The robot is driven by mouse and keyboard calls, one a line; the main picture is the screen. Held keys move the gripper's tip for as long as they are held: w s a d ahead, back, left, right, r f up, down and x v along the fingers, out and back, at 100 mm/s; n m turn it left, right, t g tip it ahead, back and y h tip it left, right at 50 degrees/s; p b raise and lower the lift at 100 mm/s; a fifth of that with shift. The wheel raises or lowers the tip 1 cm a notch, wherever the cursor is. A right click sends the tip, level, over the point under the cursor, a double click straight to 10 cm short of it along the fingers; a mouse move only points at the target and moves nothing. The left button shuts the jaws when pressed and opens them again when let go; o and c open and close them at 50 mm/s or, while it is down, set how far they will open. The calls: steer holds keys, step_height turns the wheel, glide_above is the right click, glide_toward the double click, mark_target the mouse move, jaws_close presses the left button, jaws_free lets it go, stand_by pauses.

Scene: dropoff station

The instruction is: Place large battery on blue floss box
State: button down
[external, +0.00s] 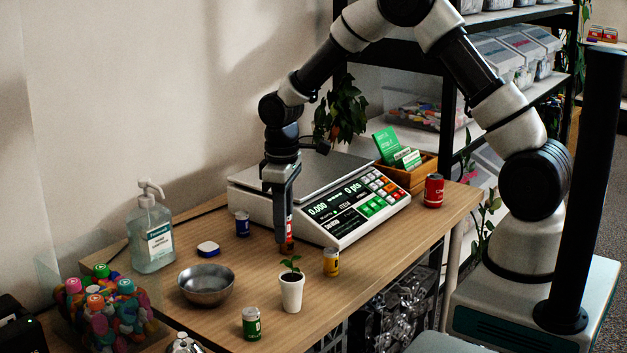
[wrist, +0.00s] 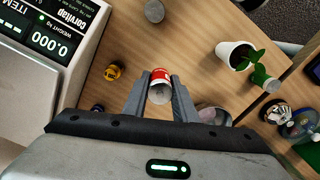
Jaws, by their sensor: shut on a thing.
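My gripper (external: 285,240) points down over the table, in front of the scale. Its two fingers (wrist: 160,98) are shut on a red-and-white cylinder, apparently the large battery (wrist: 160,82); a red strip of it shows at the fingers in the external view (external: 290,226). Its pale round end faces the wrist camera, and the fingers hide its sides. The floss box (external: 208,248), small, white and blue, lies on the table to the left of my gripper, behind the metal bowl. I cannot make out the floss box in the wrist view.
The scale (external: 335,205) stands just behind and right of my gripper. Nearby stand a blue can (external: 242,224), a yellow can (external: 331,262), a potted plant (external: 291,290), a green can (external: 251,323), a metal bowl (external: 207,284) and a sanitizer bottle (external: 151,236).

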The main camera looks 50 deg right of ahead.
steer(key=w+r+p, duration=0.1)
steer(key=w+r, duration=0.1)
steer(key=w, duration=0.3)
steer(key=n+p, duration=0.2)
steer(key=p, duration=0.4)
glide_toward(208, 245)
step_height(208, 245, down, 2)
steer(key=b, duration=0.8)
steer(key=shift+f, duration=0.2)
steer(key=shift+f+b, duration=1.05)
steer(key=shift+f, duration=0.75)
steer(key=shift+f, duration=0.2)
steer(key=c, duration=1.4)
jaws_free()
steer(key=shift+c, duration=0.2)
